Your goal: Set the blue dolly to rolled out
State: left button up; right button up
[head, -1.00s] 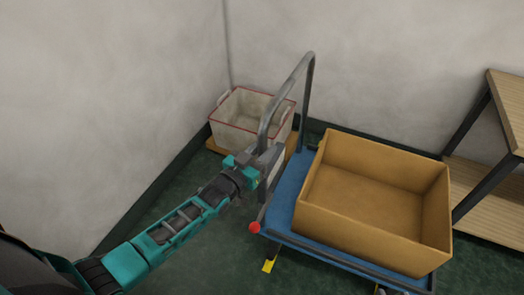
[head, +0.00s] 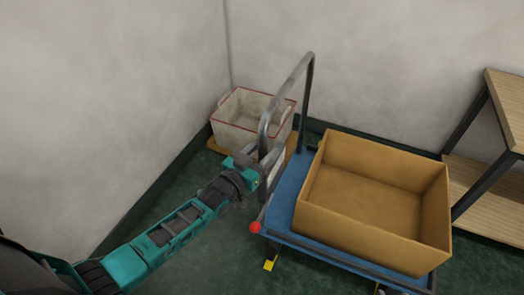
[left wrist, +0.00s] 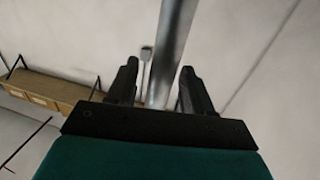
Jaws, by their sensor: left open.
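The blue dolly (head: 286,188) stands on the green floor with a large open cardboard box (head: 375,190) on its deck. Its grey metal push handle (head: 309,95) rises at the left end of the deck. My left gripper (head: 273,160) is at the near upright of this handle. In the left wrist view the handle tube (left wrist: 172,50) runs between the two dark fingers of the left gripper (left wrist: 158,88). The fingers are open, with a gap visible on each side of the tube. My right gripper is in neither view.
A white basket with red trim (head: 240,120) stands in the corner behind the handle. A wooden shelf with dark legs (head: 490,200) is at the right. A red ball (head: 255,227) and a yellow piece (head: 269,265) show at the dolly's near left corner. Walls close off the left and back.

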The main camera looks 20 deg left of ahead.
pick_arm(q)
jog(key=p+v, duration=0.1)
jog(key=v, duration=1.1)
jog(key=shift+s+a, duration=0.15)
jog(key=shift+s, duration=0.2)
jog(key=s+d+f+g+y, duration=0.1)
jog(key=s+d+f+g, duration=0.1)
jog(key=s, duration=0.3)
jog(key=s+d+f+g+y, duration=0.1)
jog(key=s+d+f+g, duration=0.2)
jog(key=s+d+g, duration=0.1)
jog(key=shift+s+d+f+g, duration=0.2)
jog(key=shift+s+g, duration=0.2)
jog(key=shift+s, duration=0.35)
jog(key=shift+a+r, duration=0.1)
